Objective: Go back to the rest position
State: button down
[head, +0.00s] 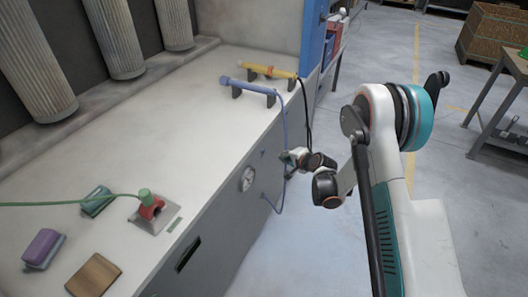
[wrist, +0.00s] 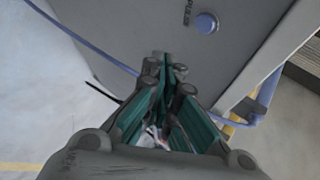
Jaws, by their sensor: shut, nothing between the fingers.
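My gripper (head: 287,157) is on my bent arm, in front of the grey bench's side face in the head view. It also shows in the wrist view (wrist: 164,64), with its teal fingers closed together and nothing seen between them. A blue cable (head: 285,118) hangs down the bench side close to the gripper; I cannot tell whether they touch. In the wrist view a blue cable (wrist: 82,37) runs past the fingers at the upper left.
A blue-handled tool (head: 248,86) and a yellow tool (head: 273,71) rest on holders on the bench top (head: 190,110). A pressure gauge (head: 247,178) sits on the bench side. A table (head: 518,66) stands at the right. Open floor (head: 455,150) lies beyond my arm.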

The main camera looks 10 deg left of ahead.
jog(key=shift+r, duration=0.1)
dwell(0.5)
jog(key=s+d+r+n+h, duration=0.15)
jog(key=s+d+r, duration=0.3)
jog(key=r, duration=0.45)
jog(key=s+d+r+n+g+h, duration=0.1)
jog(key=s+d+r+n, duration=0.15)
jog(key=s+r, duration=0.45)
jog(key=s+d+r+n+h, duration=0.1)
jog(key=s+d+r, duration=0.25)
jog(key=r, duration=0.85)
jog(key=s+d+r+n+h, duration=0.1)
jog(key=s+d, duration=0.2)
jog(key=s, duration=0.6)
jog(key=s+d+r+n+g+h, duration=0.1)
jog(key=s+d, duration=0.3)
jog(key=s, duration=0.6)
jog(key=s+d+r+n+h, duration=0.1)
jog(key=s+d+n, duration=0.1)
jog(key=s, duration=0.7)
jog(key=shift+s+d, duration=0.35)
jog(key=shift+d, duration=0.35)
jog(key=shift+w+r, duration=0.1)
jog(key=shift+r, duration=0.05)
